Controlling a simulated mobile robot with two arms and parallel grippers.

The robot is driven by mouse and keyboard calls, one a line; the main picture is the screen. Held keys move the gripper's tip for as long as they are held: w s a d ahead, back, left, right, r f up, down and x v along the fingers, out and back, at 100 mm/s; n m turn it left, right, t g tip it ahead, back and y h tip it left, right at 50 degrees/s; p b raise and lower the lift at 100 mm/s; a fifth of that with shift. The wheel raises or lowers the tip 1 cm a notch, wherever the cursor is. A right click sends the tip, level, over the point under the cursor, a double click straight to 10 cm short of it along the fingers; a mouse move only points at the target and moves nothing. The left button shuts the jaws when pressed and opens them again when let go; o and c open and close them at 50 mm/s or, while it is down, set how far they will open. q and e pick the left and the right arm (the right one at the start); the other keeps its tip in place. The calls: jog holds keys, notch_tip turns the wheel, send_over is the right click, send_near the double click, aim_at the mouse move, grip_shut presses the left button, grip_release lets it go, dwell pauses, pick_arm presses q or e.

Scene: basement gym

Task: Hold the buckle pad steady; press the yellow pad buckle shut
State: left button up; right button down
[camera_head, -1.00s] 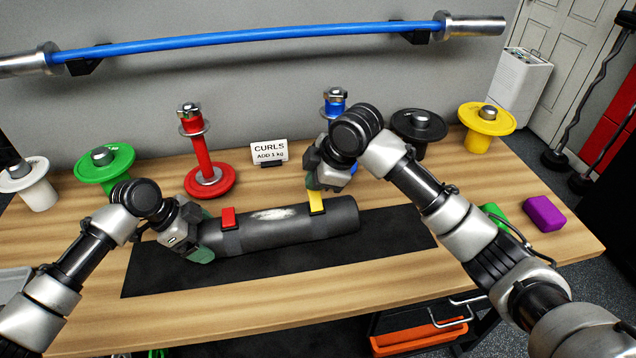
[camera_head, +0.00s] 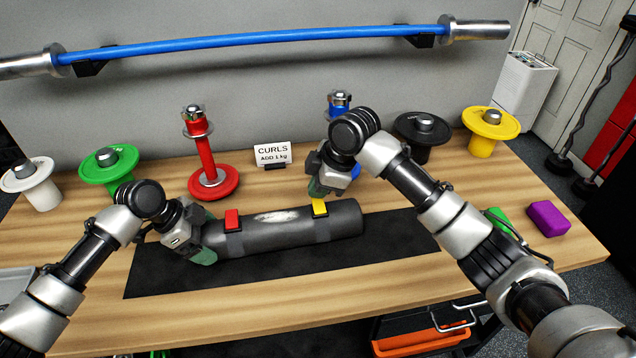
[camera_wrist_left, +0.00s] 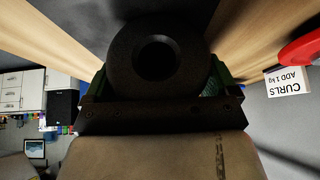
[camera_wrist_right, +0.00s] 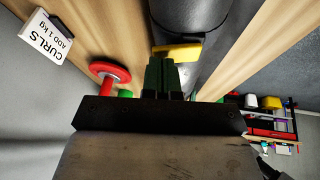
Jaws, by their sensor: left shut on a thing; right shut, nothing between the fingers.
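The buckle pad is a dark cylinder (camera_head: 280,236) with a pale scuffed patch, lying on a black mat (camera_head: 165,272). My left gripper (camera_head: 209,247) is shut around its left end; the round end fills the left wrist view (camera_wrist_left: 157,50). A red buckle (camera_head: 232,219) sits on a strap near that end. The yellow buckle (camera_head: 320,207) sits on the right strap; it also shows in the right wrist view (camera_wrist_right: 177,52). My right gripper (camera_head: 317,194) is shut and empty, its fingertips right at the yellow buckle; whether they touch it I cannot tell.
A red weight post (camera_head: 208,165), a blue one (camera_head: 339,103) and a "CURLS" sign (camera_head: 272,153) stand behind the pad. Green, white, black and yellow plates line the back. A purple block (camera_head: 547,218) lies at right. The table's front strip is clear.

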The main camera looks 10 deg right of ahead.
aim_at(321, 204)
jog(key=shift+s+f, duration=0.15)
jog(key=shift+s, duration=0.1)
jog(key=r, duration=0.2)
jog(key=s+r, duration=0.1)
jog(key=r, duration=0.2)
jog(key=shift+s+d, duration=0.1)
jog(key=w+d+r, duration=0.3)
jog(key=w+r, duration=0.2)
jog(key=r, duration=0.1)
jog(key=shift+w+r, duration=0.25)
jog(key=shift+r, duration=0.15)
jog(key=c, duration=1.8)
grip_release()
